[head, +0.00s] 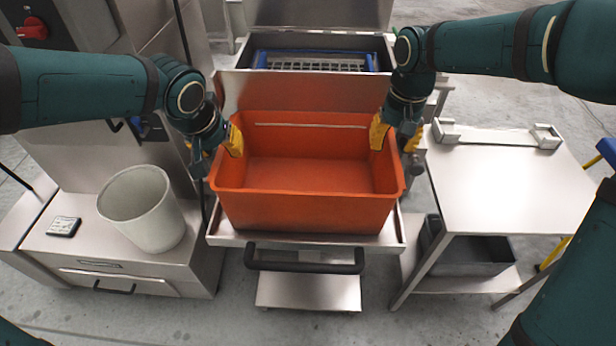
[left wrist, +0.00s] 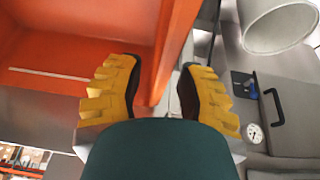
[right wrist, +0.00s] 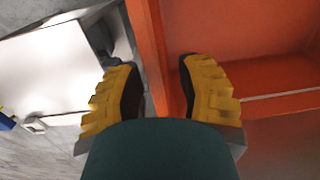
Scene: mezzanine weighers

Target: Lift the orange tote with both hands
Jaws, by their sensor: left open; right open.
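The orange tote (head: 305,210) is empty and sits upright on a steel cart top (head: 222,238). My left gripper (head: 222,146) is at the tote's left wall, with yellow fingers open. In the left wrist view the tote's wall (left wrist: 176,45) runs between the two open fingers (left wrist: 160,90). My right gripper (head: 396,140) is at the tote's right wall, also open. In the right wrist view the tote's wall (right wrist: 150,40) lies between its fingers (right wrist: 158,90). I cannot tell whether any finger touches the wall.
A grey-white bin (head: 145,212) stands on a steel cabinet at the left, near a small dark-edged device (head: 64,226). A steel table (head: 490,190) stands close at the right. Behind the tote is an open steel machine with a blue-edged grid (head: 312,62).

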